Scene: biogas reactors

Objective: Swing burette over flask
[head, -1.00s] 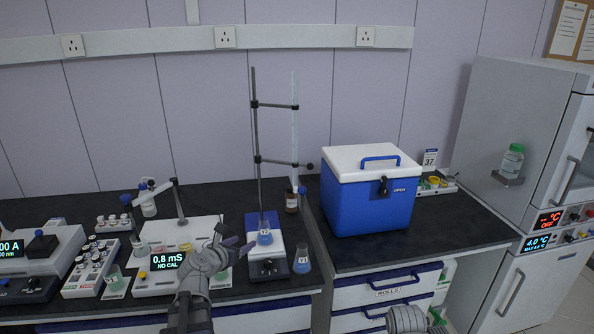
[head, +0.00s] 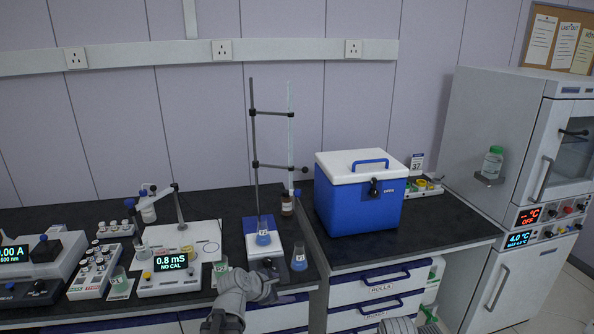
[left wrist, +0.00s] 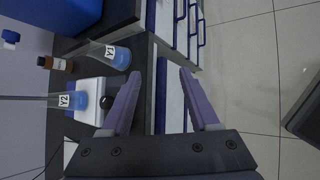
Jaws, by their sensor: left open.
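The burette (head: 290,140) is a thin clear upright tube, held by two clamp arms right of a dark stand rod (head: 254,165). A flask with blue liquid, labelled Y2 (head: 263,238), stands on the white stirrer (head: 252,247) by the rod's foot; it also shows in the left wrist view (left wrist: 80,100). The burette hangs to the right of this flask. A second blue flask, Y1 (head: 299,260), stands right of the stirrer and also shows in the left wrist view (left wrist: 121,58). My left gripper (head: 272,268) is open and empty in front of the stirrer (left wrist: 160,92).
A brown bottle (head: 287,205) stands below the burette. A blue cooler box (head: 360,205) with white lid is to the right. A conductivity meter (head: 165,265) is to the left. A drawer unit (head: 375,295) lies below the right-hand bench.

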